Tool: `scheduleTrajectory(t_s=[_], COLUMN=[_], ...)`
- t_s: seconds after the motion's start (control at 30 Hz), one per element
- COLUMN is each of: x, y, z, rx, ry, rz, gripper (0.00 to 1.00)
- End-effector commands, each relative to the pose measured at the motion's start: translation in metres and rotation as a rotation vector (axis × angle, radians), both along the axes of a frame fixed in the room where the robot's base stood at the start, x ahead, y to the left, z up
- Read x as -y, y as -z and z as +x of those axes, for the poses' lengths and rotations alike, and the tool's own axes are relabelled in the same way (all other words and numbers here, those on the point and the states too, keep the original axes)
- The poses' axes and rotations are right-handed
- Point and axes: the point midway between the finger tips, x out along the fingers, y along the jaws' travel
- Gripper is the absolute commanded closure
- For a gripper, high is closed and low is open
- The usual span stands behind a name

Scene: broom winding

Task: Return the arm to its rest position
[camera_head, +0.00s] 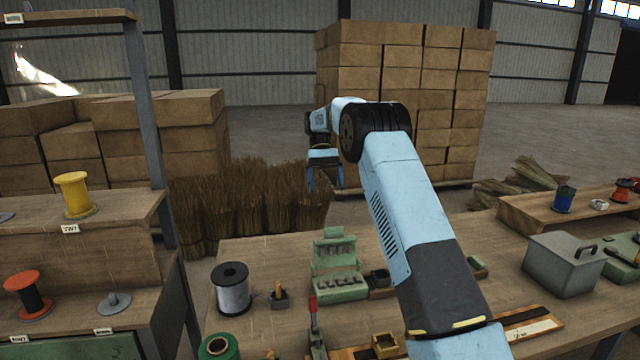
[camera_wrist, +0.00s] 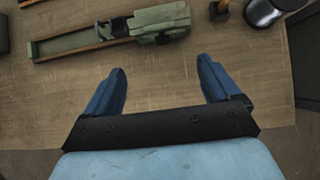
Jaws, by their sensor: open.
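My gripper (camera_head: 325,180) hangs at the end of my light blue arm, above the far edge of the wooden workbench (camera_head: 260,255). In the head view its two blue fingers point down, with bundles of broom straw behind and to the left. In the wrist view my gripper (camera_wrist: 160,90) shows its two fingers spread wide apart. Only bare bench top lies between them, and nothing is held. My arm reaches up from the lower right of the head view and hides part of the bench.
A green fixture (camera_head: 338,265), a grey wire spool (camera_head: 232,288) and a green spool (camera_head: 218,347) stand on the bench. A grey lidded box (camera_head: 562,264) stands right. A shelf (camera_head: 110,215) with a yellow spool (camera_head: 74,194) is left. Stacked cartons (camera_head: 405,75) rise behind.

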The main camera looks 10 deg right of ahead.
Motion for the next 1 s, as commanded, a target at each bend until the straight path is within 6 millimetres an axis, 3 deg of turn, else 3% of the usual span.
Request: scheduleTrajectory(t_s=[0.17, 0.37, 0.7, 1.0], x=[0.003, 0.010, 0.021, 0.031], y=[-0.021, -0.061, -0.120, -0.154], z=[-0.011, -0.042, -0.110, -0.179], rx=[0.041, 0.140, 0.317, 0.473], ry=[0.002, 0.007, 0.014, 0.019], rz=[0.003, 0.008, 0.016, 0.022], gripper=[0.11, 0.11, 0.11, 0.11])
